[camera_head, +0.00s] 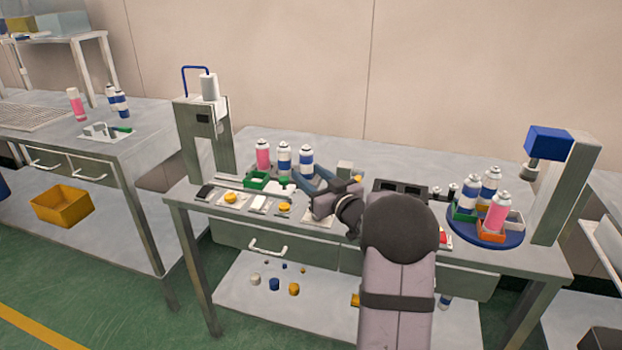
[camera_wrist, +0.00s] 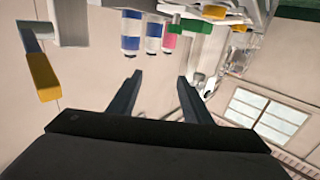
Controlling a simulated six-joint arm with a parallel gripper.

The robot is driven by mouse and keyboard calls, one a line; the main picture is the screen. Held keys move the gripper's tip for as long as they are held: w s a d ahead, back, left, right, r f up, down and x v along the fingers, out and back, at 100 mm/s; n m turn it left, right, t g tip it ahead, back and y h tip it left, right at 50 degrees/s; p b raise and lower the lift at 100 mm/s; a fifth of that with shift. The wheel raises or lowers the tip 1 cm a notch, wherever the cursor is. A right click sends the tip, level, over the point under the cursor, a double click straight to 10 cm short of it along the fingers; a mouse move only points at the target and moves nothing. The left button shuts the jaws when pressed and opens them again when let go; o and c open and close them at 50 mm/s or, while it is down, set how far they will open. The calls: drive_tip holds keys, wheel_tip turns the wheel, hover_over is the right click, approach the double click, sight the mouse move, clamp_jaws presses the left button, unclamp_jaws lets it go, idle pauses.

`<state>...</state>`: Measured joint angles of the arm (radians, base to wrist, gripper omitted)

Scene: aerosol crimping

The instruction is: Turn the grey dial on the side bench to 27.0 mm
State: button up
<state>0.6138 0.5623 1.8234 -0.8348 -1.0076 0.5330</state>
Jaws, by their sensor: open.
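The side bench (camera_head: 60,150) stands at the left in the head view. On it lies a white plate (camera_head: 92,132) with small grey parts and a green piece (camera_head: 123,129). The grey dial is too small to single out there, and its reading cannot be made out. My gripper (camera_head: 302,172) is over the middle bench, well to the right of the side bench, with its fingers pointing up and left in the picture. In the wrist view my gripper (camera_wrist: 159,78) is open, with nothing between its fingers.
One pink can (camera_head: 263,155) and two blue-banded cans stand near my gripper on the middle bench. A crimping post (camera_head: 193,140) rises between it and the side bench. More cans (camera_head: 75,104) stand on the side bench. A round blue tray (camera_head: 512,238) is at right.

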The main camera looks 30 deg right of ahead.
sight(313, 228)
drive_tip(key=shift+a, duration=0.1)
drive_tip(key=s+a+f+m+g+h, duration=0.1)
drive_tip(key=s+f+m+h, duration=0.1)
drive_tip(key=f+m+h, duration=0.1)
drive_tip(key=s+f+m+g+h+b, duration=0.1)
drive_tip(key=f+m+g+h, duration=0.1)
drive_tip(key=h, duration=0.4)
drive_tip(key=s+a+f+m+g+h+b, duration=0.1)
drive_tip(key=s+f+m+g+h, duration=0.1)
drive_tip(key=f+m+h, duration=0.2)
drive_tip(key=shift+s+a+f+m+h, duration=0.35)
drive_tip(key=shift+m+h, duration=0.25)
drive_tip(key=shift+m, duration=0.1)
drive_tip(key=shift+s+d+f+g+b, duration=0.2)
drive_tip(key=shift+f+g+b, duration=0.3)
drive_tip(key=shift+d, duration=0.1)
drive_tip(key=shift+x, duration=3.6)
drive_tip(key=shift+r, duration=0.15)
